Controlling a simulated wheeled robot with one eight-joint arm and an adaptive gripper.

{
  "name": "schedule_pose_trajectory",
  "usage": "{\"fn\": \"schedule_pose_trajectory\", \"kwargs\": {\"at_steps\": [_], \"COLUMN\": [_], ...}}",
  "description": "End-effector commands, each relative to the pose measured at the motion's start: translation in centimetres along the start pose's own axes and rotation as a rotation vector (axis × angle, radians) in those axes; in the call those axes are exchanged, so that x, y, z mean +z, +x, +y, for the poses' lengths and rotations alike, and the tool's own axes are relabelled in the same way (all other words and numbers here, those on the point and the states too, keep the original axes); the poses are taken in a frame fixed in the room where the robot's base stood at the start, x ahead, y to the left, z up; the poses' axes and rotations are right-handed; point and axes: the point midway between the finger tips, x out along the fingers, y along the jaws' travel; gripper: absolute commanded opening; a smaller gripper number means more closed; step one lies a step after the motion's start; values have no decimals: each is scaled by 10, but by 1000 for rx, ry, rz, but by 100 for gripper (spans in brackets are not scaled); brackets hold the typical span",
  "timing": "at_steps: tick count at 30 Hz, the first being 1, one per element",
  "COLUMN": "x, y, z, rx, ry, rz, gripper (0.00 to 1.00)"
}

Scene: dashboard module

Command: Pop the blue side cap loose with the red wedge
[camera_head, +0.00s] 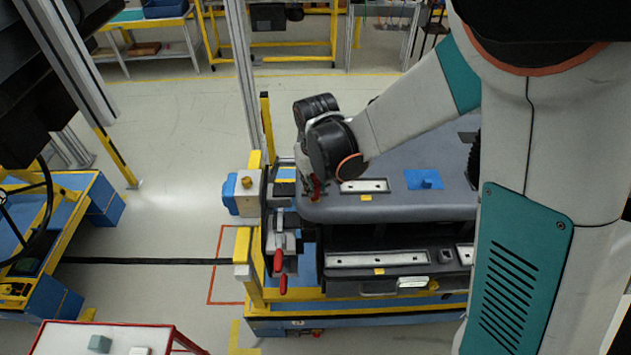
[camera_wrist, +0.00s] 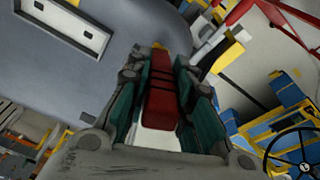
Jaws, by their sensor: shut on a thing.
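The red wedge (camera_wrist: 161,97), banded with dark stripes, sits between the teal-padded fingers of my gripper (camera_wrist: 160,85) in the wrist view; the gripper is shut on it. In the head view, my gripper (camera_head: 316,187) is low at the left end of the grey dashboard module (camera_head: 400,205), with a bit of red showing. A blue block (camera_head: 229,194) is at the outer left of the yellow fixture post. A flat blue piece with a knob (camera_head: 424,180) lies on the dashboard top. I cannot tell which blue part is the side cap, nor whether the wedge touches anything.
Red-handled clamps (camera_head: 279,261) and yellow fixture posts (camera_head: 250,262) stand close at the module's left end. A slotted white plate (camera_head: 364,186) is on the dashboard top. A red-edged table (camera_head: 170,335) is at the front left. Open floor (camera_head: 170,210) lies left of the fixture.

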Motion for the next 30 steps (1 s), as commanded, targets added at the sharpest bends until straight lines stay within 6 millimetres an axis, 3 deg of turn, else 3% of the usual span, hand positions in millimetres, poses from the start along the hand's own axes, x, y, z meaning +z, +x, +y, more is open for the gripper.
{"fn": "schedule_pose_trajectory", "kwargs": {"at_steps": [8,30], "x": [1,-9], "y": [-2,-56], "z": [0,4], "rx": [-1,0], "ry": [0,0], "rz": [-3,-1], "gripper": [0,0]}}
